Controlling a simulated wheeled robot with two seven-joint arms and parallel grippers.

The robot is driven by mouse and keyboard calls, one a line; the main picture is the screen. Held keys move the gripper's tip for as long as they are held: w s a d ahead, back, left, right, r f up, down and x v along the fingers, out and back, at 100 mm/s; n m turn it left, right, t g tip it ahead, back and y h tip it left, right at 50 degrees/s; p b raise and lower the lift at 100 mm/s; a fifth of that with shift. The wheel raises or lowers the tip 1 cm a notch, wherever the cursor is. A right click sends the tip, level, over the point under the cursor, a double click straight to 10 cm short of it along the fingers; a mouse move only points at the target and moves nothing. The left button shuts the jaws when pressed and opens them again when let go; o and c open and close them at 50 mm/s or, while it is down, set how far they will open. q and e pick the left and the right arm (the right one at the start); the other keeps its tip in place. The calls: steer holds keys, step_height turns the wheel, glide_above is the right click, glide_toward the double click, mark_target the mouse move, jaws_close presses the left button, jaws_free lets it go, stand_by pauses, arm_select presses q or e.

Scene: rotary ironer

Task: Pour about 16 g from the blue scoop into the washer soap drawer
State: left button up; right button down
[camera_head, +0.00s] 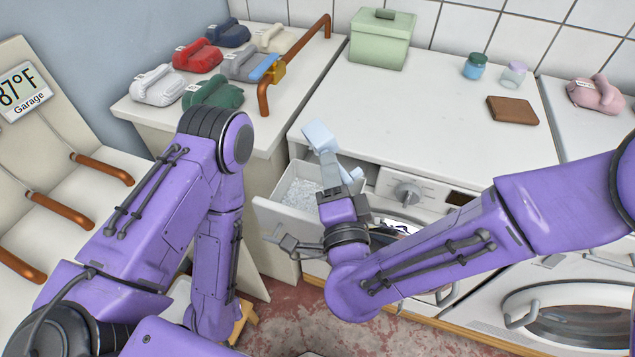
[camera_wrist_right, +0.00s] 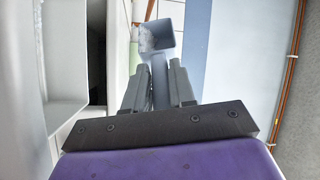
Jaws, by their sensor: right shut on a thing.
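The scoop (camera_head: 319,137) is pale blue-grey with a square cup. My right gripper (camera_head: 345,186) is shut on its handle, which also shows between the fingers in the right wrist view (camera_wrist_right: 158,85). The cup (camera_wrist_right: 156,38) holds some whitish material there; how much, I cannot tell. In the head view the cup appears above the back edge of the open drawer (camera_head: 272,217). The drawer stands out from the washer (camera_head: 405,115) and has whitish granules (camera_head: 300,193) inside. The gripper hides its right part. My left gripper is out of sight; only its arm shows.
A grey handle-like part (camera_head: 290,243) sits in front of the drawer.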

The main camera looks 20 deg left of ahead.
steer(key=shift+n+b, duration=0.45)
steer(key=shift+n, duration=0.05)
stand_by(0.6)
steer(key=shift+s+a+r+n+t+y, duration=0.15)
steer(key=shift+r+n+y, duration=0.15)
steer(key=shift+n, duration=0.2)
steer(key=shift+s+a+r+n+t+y, duration=0.1)
steer(key=shift+r+n+t+y, duration=0.15)
steer(key=shift+n, duration=0.25)
stand_by(1.0)
steer(key=shift+n+y+b, duration=0.45)
steer(key=shift+n+b, duration=0.55)
steer(key=shift+b, duration=0.2)
stand_by(0.9)
steer(key=shift+s+a+r+n+y, duration=0.1)
steer(key=shift+r+n+y, duration=0.4)
steer(key=shift+n, duration=0.6)
stand_by(0.9)
